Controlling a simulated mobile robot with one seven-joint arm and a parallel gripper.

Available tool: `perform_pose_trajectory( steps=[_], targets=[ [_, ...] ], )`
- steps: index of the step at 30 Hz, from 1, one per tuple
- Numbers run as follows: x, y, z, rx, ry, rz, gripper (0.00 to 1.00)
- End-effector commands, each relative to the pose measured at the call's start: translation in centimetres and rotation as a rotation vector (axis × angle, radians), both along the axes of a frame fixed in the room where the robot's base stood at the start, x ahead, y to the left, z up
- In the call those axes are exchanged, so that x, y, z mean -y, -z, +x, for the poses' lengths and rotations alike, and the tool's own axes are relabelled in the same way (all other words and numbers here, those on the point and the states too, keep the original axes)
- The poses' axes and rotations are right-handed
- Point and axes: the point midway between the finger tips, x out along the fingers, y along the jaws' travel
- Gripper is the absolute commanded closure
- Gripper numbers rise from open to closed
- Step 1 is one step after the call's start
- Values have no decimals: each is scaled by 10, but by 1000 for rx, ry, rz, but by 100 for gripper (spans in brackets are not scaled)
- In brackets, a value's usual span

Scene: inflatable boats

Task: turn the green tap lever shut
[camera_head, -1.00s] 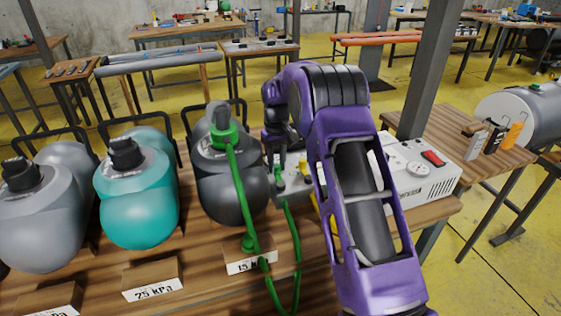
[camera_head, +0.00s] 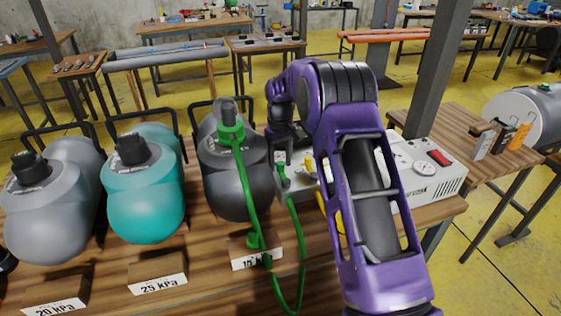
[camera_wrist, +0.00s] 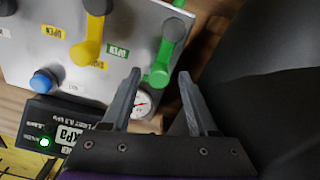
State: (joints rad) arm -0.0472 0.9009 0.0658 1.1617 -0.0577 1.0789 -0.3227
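The green tap lever (camera_wrist: 165,55) stands on a grey valve panel (camera_wrist: 140,20) in the wrist view, its rounded end toward me. My gripper (camera_wrist: 160,74) is open, with one finger on either side of the lever's near end. I cannot tell whether either finger touches it. A green "OPEN" label (camera_wrist: 118,50) is on the panel to the left of the lever. In the head view the green lever (camera_head: 282,169) is small on the panel, and my purple arm hides part of the panel.
A yellow lever (camera_wrist: 90,42), a blue knob (camera_wrist: 42,80) and a small gauge (camera_wrist: 143,103) sit close by. A green hose (camera_head: 250,195) runs by the dark tank (camera_head: 240,180). A white pump box (camera_head: 425,180) stands right of my arm.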

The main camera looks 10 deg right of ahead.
Motion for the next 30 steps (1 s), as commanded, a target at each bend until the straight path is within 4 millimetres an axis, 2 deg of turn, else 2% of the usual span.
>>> perform_pose_trajectory(
  steps=[8, 13, 30],
  targets=[
    [1, 0, 0, -1, 1, 0, 40],
    [1, -16, 0, 1, 1, 0, 40],
    [0, -145, 0, 1, 1, 0, 40]
  ],
)
